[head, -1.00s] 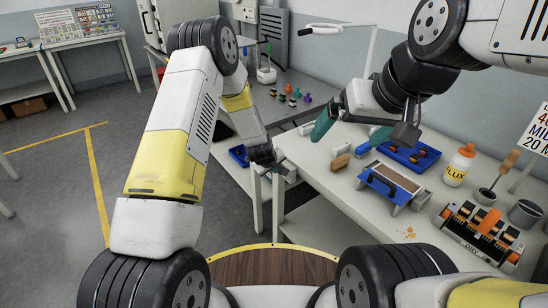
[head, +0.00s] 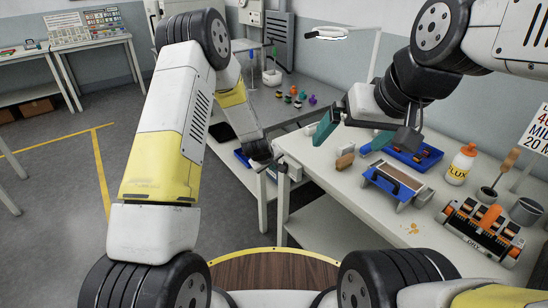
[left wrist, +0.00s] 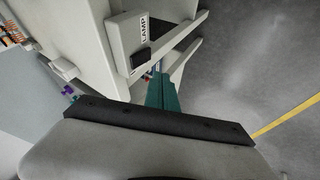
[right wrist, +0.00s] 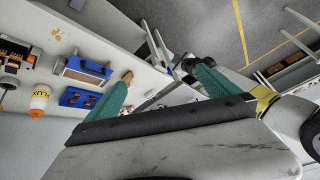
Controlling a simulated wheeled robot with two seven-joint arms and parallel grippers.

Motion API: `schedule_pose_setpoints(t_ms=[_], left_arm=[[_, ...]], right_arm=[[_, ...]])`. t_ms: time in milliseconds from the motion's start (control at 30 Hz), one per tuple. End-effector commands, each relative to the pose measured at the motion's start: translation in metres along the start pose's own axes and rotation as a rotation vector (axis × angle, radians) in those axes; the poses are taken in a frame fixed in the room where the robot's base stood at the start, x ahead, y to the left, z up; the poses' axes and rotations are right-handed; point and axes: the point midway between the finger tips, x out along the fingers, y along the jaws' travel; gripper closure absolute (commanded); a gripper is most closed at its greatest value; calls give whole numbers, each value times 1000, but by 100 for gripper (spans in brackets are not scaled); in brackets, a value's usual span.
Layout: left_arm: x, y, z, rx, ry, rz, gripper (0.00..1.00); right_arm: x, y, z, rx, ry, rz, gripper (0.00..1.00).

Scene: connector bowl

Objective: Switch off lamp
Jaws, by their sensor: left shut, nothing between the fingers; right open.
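My left gripper (head: 273,164) is shut and empty by the bench's left corner. In the left wrist view its teal fingers (left wrist: 160,80) are close to the rocker; contact cannot be told. My right gripper (head: 352,133) is open and empty above the workbench.
The workbench (head: 330,220) holds a blue tray (head: 428,160), a blue-ended fixture (head: 398,187), a flux bottle (head: 461,165) and a connector rack (head: 482,230). A grey side table (head: 270,112) with small coloured parts stands behind my left forearm.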

Motion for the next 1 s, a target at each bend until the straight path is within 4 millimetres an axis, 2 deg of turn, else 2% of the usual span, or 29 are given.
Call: schedule_pose_setpoints(t_ms=[400,500,900,1000], left_arm=[[-67,4,0,0,0,0,100],[-78,4,0,0,-1,-1,100],[-85,4,1,-1,-2,-2,100],[-86,4,0,1,-2,-1,100]], right_arm=[[0,0,0,1,-1,0,0],[0,0,0,1,-1,0,0],[0,0,0,1,-1,0,0],[0,0,0,1,-1,0,18]])
